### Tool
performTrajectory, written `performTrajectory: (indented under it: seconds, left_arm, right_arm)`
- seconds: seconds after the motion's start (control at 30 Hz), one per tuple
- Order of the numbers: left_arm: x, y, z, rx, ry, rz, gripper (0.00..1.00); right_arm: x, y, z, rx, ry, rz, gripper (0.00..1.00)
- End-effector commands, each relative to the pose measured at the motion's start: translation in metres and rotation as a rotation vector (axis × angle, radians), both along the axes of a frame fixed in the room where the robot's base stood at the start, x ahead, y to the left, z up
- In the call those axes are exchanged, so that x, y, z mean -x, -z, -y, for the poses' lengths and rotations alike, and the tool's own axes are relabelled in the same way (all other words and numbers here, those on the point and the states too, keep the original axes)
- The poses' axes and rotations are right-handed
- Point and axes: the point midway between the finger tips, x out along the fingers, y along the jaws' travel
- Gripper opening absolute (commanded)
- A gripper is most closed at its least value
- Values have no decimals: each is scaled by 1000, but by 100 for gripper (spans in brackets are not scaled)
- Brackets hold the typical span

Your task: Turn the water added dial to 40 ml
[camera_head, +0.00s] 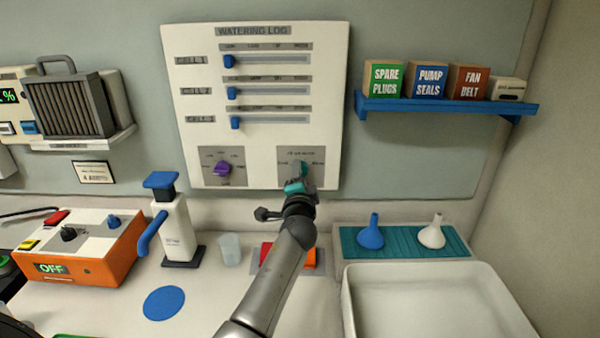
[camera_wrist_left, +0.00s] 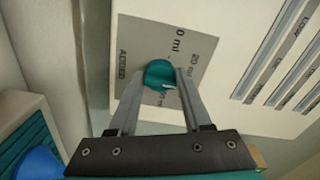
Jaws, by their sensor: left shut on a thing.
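The water added dial (camera_head: 302,168) is a teal knob on a grey plate at the lower right of the white watering log panel (camera_head: 265,140). It also shows in the left wrist view, as a rounded teal knob (camera_wrist_left: 158,72) with a small white mark on its lower right side. My left gripper (camera_head: 299,184) reaches up to it and is shut on it, with one finger on each side (camera_wrist_left: 160,82). Labels reading 0 ml and 20 ml show on the plate; another label is partly hidden by the knob and fingers. My right gripper is not in view.
A purple dial (camera_head: 223,169) sits left on the same panel, below three blue sliders. A white pump dispenser (camera_head: 172,230), a clear cup (camera_head: 230,249) and a teal mat (camera_head: 400,243) with two funnels stand below. A blue shelf (camera_head: 445,106) with boxes is at right.

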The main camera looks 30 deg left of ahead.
Motion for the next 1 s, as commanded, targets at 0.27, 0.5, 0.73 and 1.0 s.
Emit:
performTrajectory:
  seconds: [0.27, 0.5, 0.73, 1.0]
  left_arm:
    - [0, -4, -1, -207, 1, -122, 0]
    - [0, -3, -1, -330, 0, -198, 0]
    - [-1, -4, -1, -394, 0, -237, 0]
    - [-1, -3, 0, -414, 0, -249, 0]
  right_arm:
    - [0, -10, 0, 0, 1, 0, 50]
    - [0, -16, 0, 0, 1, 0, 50]
    - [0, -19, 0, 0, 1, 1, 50]
    - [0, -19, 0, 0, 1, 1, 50]
